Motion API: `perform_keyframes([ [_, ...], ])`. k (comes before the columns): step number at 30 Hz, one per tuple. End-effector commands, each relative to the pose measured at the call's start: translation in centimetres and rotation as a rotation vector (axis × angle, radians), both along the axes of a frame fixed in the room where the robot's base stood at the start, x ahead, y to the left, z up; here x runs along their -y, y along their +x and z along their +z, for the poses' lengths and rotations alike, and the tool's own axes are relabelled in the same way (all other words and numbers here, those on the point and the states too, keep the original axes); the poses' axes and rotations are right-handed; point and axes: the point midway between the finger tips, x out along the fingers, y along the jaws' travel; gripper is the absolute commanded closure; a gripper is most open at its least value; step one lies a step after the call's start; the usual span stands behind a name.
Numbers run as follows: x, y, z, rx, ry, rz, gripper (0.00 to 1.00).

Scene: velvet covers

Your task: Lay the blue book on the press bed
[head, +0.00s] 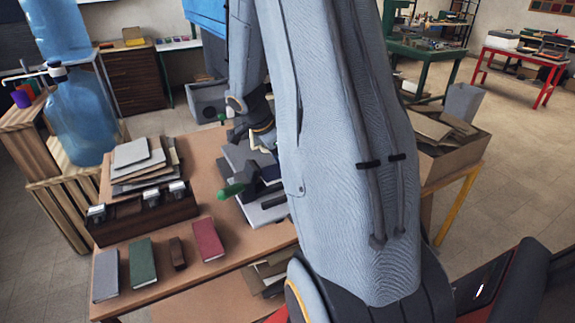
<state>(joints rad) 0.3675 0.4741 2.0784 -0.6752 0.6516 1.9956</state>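The press (262,212) stands on the brown worktable, with grey plates and green-knobbed handles (230,190). My arm hides its right side. A dark blue piece (270,172) shows over the press bed, just under my gripper; I cannot tell whether it is the blue book or part of the press. My gripper (263,147) is above the press, largely hidden by my own arm, and its fingers are too small and covered to read. A grey book (105,276), a green book (143,262) and a dark red book (207,240) lie along the table's front.
A small brown block (177,253) lies between the green and red books. A wooden rack (143,219) and a stack of boards (140,165) stand at the table's left. A cardboard box (450,150) is to the right. Bare tabletop (205,180) lies left of the press.

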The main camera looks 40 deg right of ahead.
Motion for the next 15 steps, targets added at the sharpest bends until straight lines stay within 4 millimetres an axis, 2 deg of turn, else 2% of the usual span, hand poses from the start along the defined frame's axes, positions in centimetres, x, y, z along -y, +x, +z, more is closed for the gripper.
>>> perform_keyframes([
  [2,0.1,0.6,-0.4,0.000,0.000,0.000,0.72],
  [9,0.2,0.7,-2.2,0.000,-0.001,-0.001,0.72],
  [15,0.2,0.8,-2.9,0.001,-0.001,-0.001,0.72],
])
